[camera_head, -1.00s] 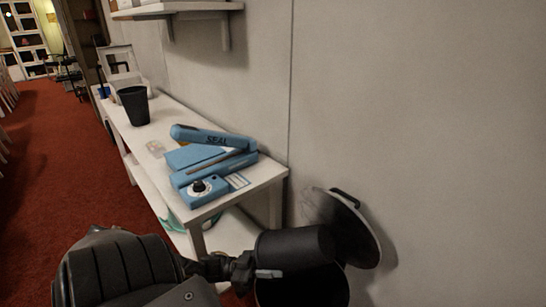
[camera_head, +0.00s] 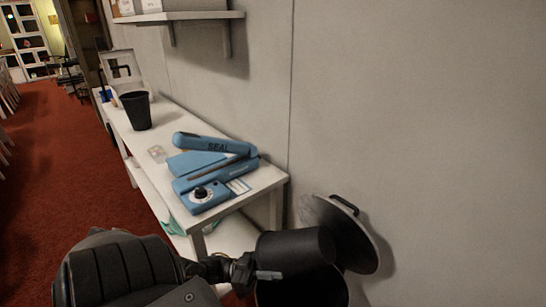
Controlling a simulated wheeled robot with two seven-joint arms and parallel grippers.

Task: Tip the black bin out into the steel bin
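A black bin (camera_head: 295,248) lies tipped on its side at the bottom centre, its wider end toward the right. My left gripper (camera_head: 262,272) is at its lower left side and appears closed on it; the fingertips are partly hidden. Just below is the dark, round opening of what looks like the steel bin (camera_head: 305,290), cut off by the frame's bottom edge. Its round lid (camera_head: 362,240) with a black handle stands raised behind, against the wall. The black bin's mouth and any contents are not visible. My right gripper is not in view.
A white table (camera_head: 262,184) along the wall holds a blue sealer (camera_head: 210,165) and another black container (camera_head: 136,112). A wall shelf (camera_head: 185,16) hangs above. Red carpet (camera_head: 60,180) lies open on the left.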

